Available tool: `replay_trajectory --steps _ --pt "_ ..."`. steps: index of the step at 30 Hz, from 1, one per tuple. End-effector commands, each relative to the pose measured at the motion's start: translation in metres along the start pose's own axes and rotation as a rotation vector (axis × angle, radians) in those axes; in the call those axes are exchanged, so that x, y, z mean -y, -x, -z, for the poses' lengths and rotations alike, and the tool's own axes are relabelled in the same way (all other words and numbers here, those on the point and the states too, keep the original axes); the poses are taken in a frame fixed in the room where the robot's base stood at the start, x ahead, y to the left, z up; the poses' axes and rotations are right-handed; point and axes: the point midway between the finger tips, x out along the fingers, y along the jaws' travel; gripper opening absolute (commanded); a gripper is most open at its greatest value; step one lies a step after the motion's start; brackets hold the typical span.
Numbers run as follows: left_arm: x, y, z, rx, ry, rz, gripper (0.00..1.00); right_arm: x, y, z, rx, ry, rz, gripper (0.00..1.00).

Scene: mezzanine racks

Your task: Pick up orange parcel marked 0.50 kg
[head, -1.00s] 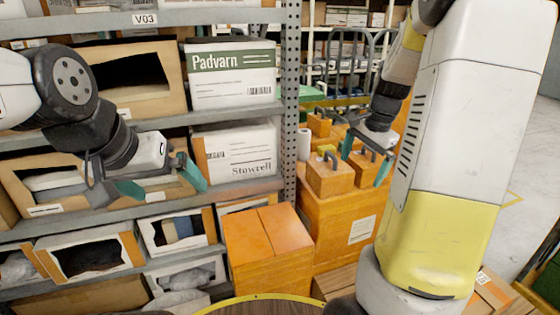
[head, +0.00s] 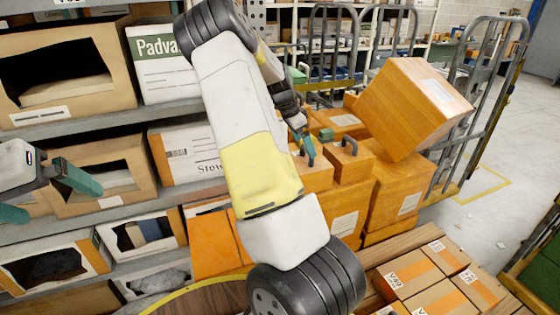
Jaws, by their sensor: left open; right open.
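Several orange parcels stand stacked behind my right arm. One small parcel with a grey handle (head: 349,163) sits on a larger labelled parcel (head: 345,212). Another small parcel (head: 316,176) is beside it, partly hidden by my arm. A large parcel (head: 412,108) leans tilted on top of the stack at the right. No weight marking is readable, so I cannot tell which is 0.50 kg. My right gripper (head: 304,146) is open, close to the small handled parcels; whether it touches one is unclear. My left gripper (head: 44,195) is open and empty before the shelves at the left.
Grey shelving with open boxes (head: 98,165) fills the left. A wire cage trolley (head: 490,95) stands behind the stack. Several brown cartons with orange tape (head: 412,272) lie on wooden slats at the lower right. Grey floor (head: 490,225) is clear at right.

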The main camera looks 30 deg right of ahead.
Motion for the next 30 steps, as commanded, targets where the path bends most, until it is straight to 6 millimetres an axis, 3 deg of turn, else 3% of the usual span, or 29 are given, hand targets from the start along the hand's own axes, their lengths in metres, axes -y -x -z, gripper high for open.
replay_trajectory --steps 9,17,30 --pt "0.000 0.000 0.000 0.000 0.000 0.000 1.00 0.001 -0.044 -0.001 0.000 0.000 -0.004 1.00" --pt "0.000 0.000 0.000 0.000 0.000 0.000 1.00 0.001 -0.048 -0.002 0.001 0.000 0.000 1.00" --pt "0.000 0.000 0.000 0.000 0.000 0.000 1.00 0.001 -0.048 -0.002 0.001 0.000 0.000 0.14"
